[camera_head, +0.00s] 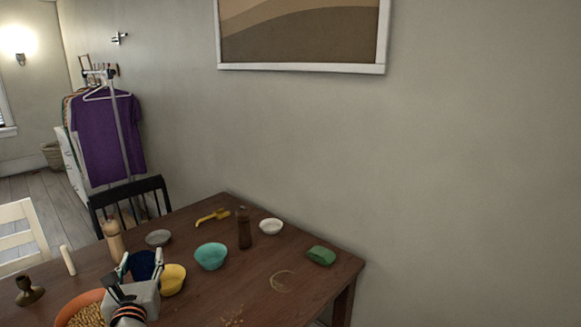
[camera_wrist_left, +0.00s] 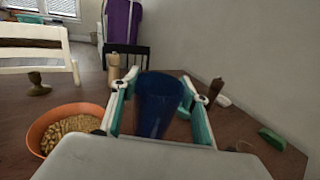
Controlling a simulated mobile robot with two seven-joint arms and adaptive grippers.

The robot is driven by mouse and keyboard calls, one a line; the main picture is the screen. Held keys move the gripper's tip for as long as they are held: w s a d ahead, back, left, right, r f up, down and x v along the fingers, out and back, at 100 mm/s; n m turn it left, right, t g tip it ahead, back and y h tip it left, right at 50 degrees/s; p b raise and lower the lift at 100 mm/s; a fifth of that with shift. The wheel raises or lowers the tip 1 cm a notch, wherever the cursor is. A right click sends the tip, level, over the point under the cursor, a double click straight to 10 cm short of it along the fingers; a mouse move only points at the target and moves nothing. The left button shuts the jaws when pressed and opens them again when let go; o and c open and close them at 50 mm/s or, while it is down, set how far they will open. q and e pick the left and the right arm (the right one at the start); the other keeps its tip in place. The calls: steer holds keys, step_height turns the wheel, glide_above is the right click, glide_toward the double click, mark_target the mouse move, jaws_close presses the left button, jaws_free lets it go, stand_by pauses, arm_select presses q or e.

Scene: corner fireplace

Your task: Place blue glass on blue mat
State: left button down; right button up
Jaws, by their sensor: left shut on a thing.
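The dark blue glass (camera_head: 142,264) stands between the fingers of my left gripper (camera_head: 142,258) at the lower left of the head view. In the left wrist view the glass (camera_wrist_left: 158,106) is upright between the two fingers of the gripper (camera_wrist_left: 158,80), which is shut on it. The gripper hides the glass's lower part, so I cannot tell whether it touches the table. I see no blue mat in either view. My right gripper is not in view.
The wooden table (camera_head: 235,290) holds a yellow bowl (camera_head: 173,279), a teal bowl (camera_head: 211,256), a brown bottle (camera_head: 244,228), a white bowl (camera_head: 270,226), a green block (camera_head: 321,256) and an orange bowl (camera_head: 72,308) of beige pieces. The table's right-hand part is mostly clear.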

arm_select(q)
steer(key=s+d+f+m+h, duration=0.1)
steer(key=s+d+m+h, duration=0.1)
steer(key=s+d, duration=0.4)
steer(key=s+d+f+m+t+h, duration=0.1)
steer(key=s+d+f+h, duration=0.1)
steer(key=s+d, duration=0.5)
steer(key=s+h, duration=0.1)
steer(key=s, duration=0.3)
steer(key=shift+f+m+h, duration=0.25)
steer(key=shift+m+h, duration=0.15)
steer(key=shift+d, duration=0.2)
